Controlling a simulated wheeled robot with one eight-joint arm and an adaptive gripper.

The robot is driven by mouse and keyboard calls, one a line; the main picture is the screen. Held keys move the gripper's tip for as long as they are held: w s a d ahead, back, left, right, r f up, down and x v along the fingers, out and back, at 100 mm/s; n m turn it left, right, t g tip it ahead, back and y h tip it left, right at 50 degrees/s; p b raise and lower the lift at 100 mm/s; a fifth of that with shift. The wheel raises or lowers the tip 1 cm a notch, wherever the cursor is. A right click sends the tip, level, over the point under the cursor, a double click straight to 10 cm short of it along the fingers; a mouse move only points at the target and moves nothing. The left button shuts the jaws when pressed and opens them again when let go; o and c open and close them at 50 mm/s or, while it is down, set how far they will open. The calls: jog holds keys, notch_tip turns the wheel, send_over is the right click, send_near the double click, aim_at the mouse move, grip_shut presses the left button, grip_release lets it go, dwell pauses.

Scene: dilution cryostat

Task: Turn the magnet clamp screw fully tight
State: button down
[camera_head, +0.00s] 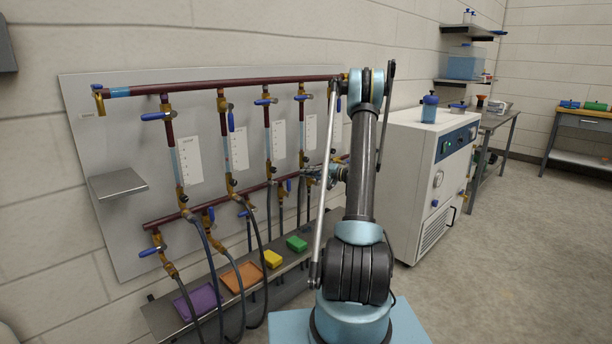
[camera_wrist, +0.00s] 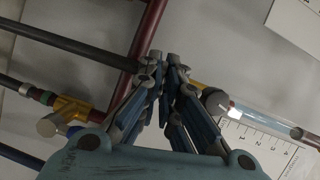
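I cannot make out a magnet or a clamp screw with certainty in either view. My gripper (camera_wrist: 164,57) shows in the wrist view with its two fingers drawn together, the tips almost touching. I see nothing clearly held between them. The tips are in front of a dark red pipe (camera_wrist: 150,27). A brass fitting (camera_wrist: 198,88) with a grey round knob (camera_wrist: 215,101) is just right of the fingers, partly hidden by them. In the head view my gripper (camera_head: 328,172) is small, partly behind my arm, at the right end of the pipe panel.
The wall panel (camera_head: 130,235) carries red pipes, blue-handled valves and hoses. A shelf below it (camera_head: 290,262) holds purple (camera_head: 198,303), orange (camera_head: 242,277), yellow (camera_head: 272,258) and green (camera_head: 296,243) items. A white cabinet (camera_head: 412,170) stands to the right. The floor at right is clear.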

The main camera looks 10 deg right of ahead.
jog(key=shift+f+m+y, duration=0.15)
jog(key=shift+m+y, duration=0.15)
jog(key=shift+m, duration=0.6)
jog(key=shift+d, duration=0.1)
jog(key=c, duration=1.8)
grip_release()
jog(key=v, duration=1.1)
jog(key=shift+s+d+f, duration=0.2)
jog(key=shift+d, duration=0.15)
